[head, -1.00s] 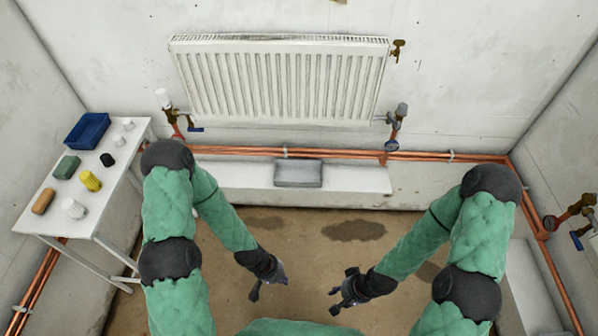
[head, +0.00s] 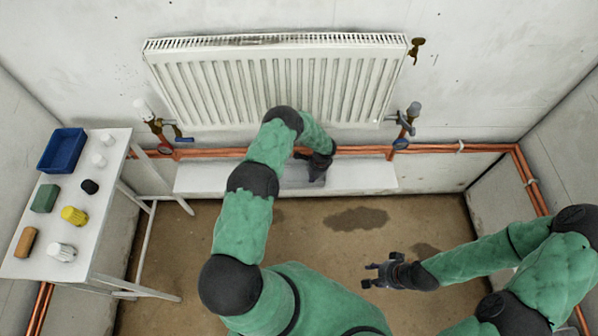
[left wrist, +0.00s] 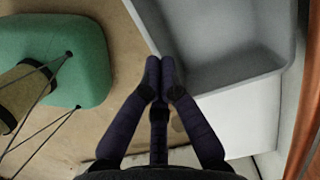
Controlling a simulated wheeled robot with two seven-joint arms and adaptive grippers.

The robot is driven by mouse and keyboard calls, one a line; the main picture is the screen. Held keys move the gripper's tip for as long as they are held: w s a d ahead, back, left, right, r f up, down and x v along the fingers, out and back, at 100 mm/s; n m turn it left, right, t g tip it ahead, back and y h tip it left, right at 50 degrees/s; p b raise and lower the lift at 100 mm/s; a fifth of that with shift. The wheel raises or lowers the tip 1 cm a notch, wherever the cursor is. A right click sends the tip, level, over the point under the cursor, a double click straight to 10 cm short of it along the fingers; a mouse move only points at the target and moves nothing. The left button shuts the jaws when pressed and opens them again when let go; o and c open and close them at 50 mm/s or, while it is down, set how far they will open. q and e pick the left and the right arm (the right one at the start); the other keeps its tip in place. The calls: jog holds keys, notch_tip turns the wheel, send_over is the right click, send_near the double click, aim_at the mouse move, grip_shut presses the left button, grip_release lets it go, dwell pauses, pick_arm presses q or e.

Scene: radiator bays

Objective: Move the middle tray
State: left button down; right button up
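The grey tray (head: 296,177) lies on the white ledge under the radiator, near the ledge's middle. My left arm and gripper cover part of it in the head view. My left gripper (head: 316,170) is at the tray's right part. In the left wrist view its fingertips (left wrist: 159,70) are close together, one on each side of the tray's wall near a corner, and look shut on the rim. The tray (left wrist: 225,45) looks empty there. My right gripper (head: 370,275) is open and empty above the floor, apart from the tray.
The radiator (head: 280,80) hangs above the ledge (head: 360,178), with copper pipes (head: 350,150) and valves (head: 407,120) close by. A white table (head: 105,215) at left holds a blue bin (head: 62,150) and several small items. The ledge is clear at both sides of the tray.

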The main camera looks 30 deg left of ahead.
pick_arm(q)
jog(key=s+a, duration=0.2)
jog(key=a, duration=0.1)
jog(key=s+a, duration=0.2)
jog(key=a, duration=0.2)
jog(key=s+a, duration=0.2)
jog(key=a, duration=0.1)
jog(key=shift+s+a+b, duration=0.2)
jog(key=shift+s+b, duration=0.05)
jog(key=shift+b, duration=0.05)
jog(key=shift+d+f+b, duration=0.15)
jog(key=shift+f+b, duration=0.3)
jog(key=shift+f, duration=0.2)
jog(key=shift+w+f+b, duration=0.1)
jog(key=shift+f+b, duration=0.05)
jog(key=shift+b, duration=0.2)
pick_arm(e)
jog(key=shift+f, duration=1.1)
